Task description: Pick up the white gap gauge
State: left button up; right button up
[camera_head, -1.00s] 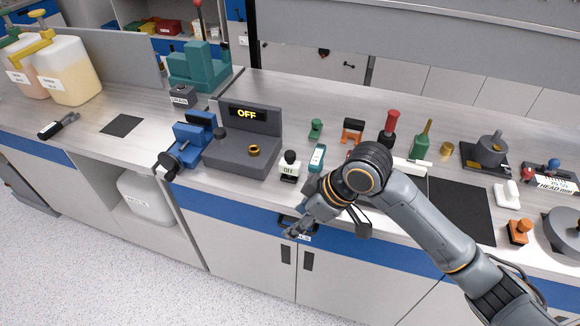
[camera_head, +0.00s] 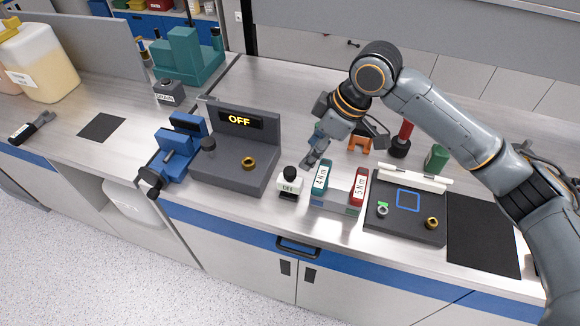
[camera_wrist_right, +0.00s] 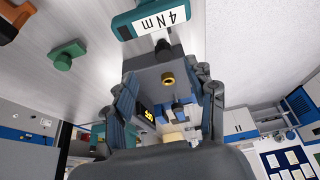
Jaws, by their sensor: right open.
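My right gripper (camera_head: 314,150) is above the bench, behind the teal 4 Nm tool. In the right wrist view its fingers (camera_wrist_right: 168,100) are spread with nothing held between them. No other white gauge shows clearly now. My left gripper is not in view.
Near the gripper are the teal 4 Nm tool (camera_head: 321,177), red 5 Nm tool (camera_head: 359,188), white-labelled block (camera_head: 290,184) and orange part (camera_head: 360,138). A grey OFF unit (camera_head: 232,175) stands left. A black mat (camera_head: 482,238) lies clear at right.

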aim_at(290, 180)
jog(key=x, duration=0.2)
jog(key=p+x, duration=0.1)
jog(key=x, duration=0.4)
jog(key=shift+s+a+f, duration=0.25)
jog(key=shift+f, duration=0.05)
jog(key=shift+w+f, duration=0.1)
jog(key=shift+f, duration=0.1)
jog(key=p+x, duration=0.2)
jog(key=x, duration=0.1)
jog(key=shift+x, duration=1)
jog(key=shift+w+f, duration=0.1)
jog(key=shift+f, duration=0.05)
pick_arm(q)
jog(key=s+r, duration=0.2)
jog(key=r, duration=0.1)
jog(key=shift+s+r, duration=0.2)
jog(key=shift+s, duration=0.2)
pick_arm(e)
grip_shut()
